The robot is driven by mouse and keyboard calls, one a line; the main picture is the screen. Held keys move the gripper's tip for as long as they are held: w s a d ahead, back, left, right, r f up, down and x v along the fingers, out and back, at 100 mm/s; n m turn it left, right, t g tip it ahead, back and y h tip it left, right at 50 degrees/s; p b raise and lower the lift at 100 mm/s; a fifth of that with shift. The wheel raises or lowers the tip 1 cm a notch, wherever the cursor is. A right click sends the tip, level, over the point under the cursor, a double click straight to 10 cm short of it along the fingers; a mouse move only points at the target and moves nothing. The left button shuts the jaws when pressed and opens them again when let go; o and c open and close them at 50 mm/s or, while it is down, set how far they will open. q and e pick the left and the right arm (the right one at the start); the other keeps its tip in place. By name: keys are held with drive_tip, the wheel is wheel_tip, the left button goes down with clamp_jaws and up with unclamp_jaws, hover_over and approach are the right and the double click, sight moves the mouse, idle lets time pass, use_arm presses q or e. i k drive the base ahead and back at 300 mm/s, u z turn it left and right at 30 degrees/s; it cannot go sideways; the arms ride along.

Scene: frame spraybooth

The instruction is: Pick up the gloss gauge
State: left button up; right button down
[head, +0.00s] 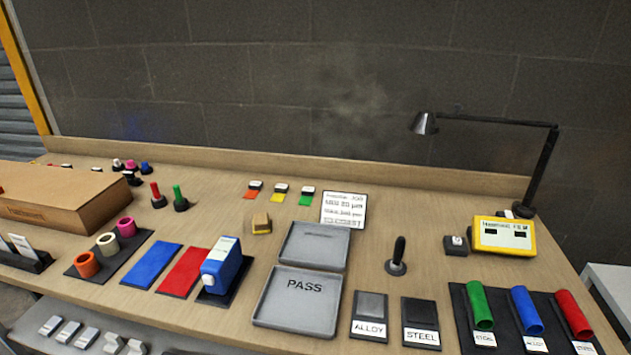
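A blue boxy device with a white label on top (222,265), likely the gloss gauge, stands on a dark mat at the front of the bench, left of centre. Its label is too small to read. A yellow device with a white face and dark windows (503,235) stands at the back right; its print is also unclear. Neither of my grippers shows in the head view.
Red (185,272) and blue (151,265) panels lie left of the blue device. A PASS tray (298,302) lies to its right, with another grey tray (314,247) behind. ALLOY (369,316) and STEEL (421,323) blocks, coloured tubes (526,311) and a lamp (540,172) are further right.

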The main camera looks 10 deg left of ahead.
sight(223, 260)
drive_tip(key=k, duration=0.5)
drive_tip(key=u, duration=2.6)
drive_tip(key=i, duration=1.85)
drive_tip(key=z, duration=2.3)
